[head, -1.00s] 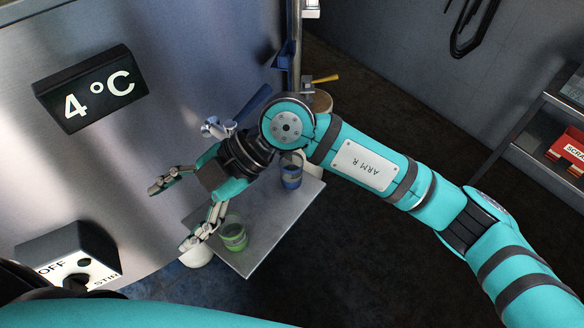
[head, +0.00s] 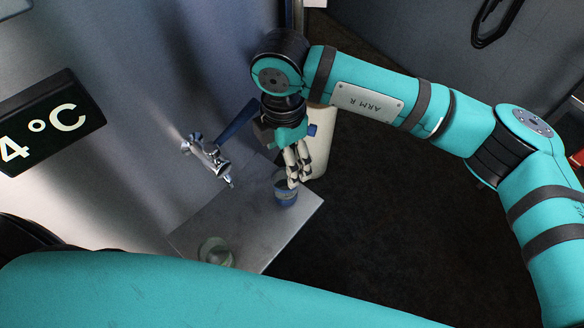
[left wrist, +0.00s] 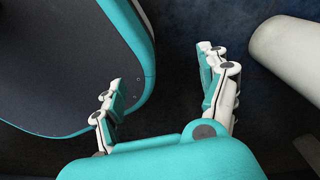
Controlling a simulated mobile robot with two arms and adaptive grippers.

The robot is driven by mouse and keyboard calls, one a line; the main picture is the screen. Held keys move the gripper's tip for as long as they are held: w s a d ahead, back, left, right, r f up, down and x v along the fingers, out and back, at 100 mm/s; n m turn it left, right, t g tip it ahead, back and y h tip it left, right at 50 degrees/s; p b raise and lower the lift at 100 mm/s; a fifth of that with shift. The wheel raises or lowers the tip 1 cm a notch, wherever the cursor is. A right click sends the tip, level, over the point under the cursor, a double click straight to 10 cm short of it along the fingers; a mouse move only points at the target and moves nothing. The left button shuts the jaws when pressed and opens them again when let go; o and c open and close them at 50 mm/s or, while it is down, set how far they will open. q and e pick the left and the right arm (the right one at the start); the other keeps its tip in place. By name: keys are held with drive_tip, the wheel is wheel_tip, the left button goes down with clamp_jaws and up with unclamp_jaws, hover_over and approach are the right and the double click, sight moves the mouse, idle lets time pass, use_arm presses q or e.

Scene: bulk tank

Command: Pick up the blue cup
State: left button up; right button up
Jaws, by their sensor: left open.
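The blue cup (head: 285,194) stands on a metal shelf (head: 243,223) in the head view. My right gripper (head: 293,182) points down at it, its fingertips over the cup's upper right side. Its fingers overlap in this view, so I cannot tell how far apart they are or whether they touch the cup. My left gripper (left wrist: 160,72) is open and empty in the left wrist view, over dark floor. The left gripper is outside the head view.
A tap (head: 208,153) with a blue lever juts from the tank wall above the shelf. A greenish cup (head: 215,252) stands at the shelf's near left. A pale cylinder (head: 318,140) stands behind my right gripper. Dark floor lies to the right.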

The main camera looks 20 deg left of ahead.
sight(286, 188)
drive_tip(key=f, duration=0.5)
drive_tip(key=shift+s+f+p, duration=0.15)
drive_tip(key=shift+s+p, duration=0.15)
drive_tip(key=shift+s, duration=0.1)
drive_tip(key=shift+f, duration=0.3)
wheel_tip(286, 188, down, 5)
drive_tip(key=shift+w+f+p, duration=0.1)
drive_tip(key=shift+f+p, duration=0.1)
drive_tip(key=shift+p, duration=0.1)
drive_tip(key=shift+f, duration=0.15)
drive_tip(key=shift+c, duration=1.2)
drive_tip(key=c, duration=0.8)
use_arm(q)
drive_tip(key=s, duration=0.1)
drive_tip(key=s+r, duration=0.1)
drive_tip(key=shift+s, duration=0.35)
use_arm(e)
drive_tip(key=shift+c, duration=0.2)
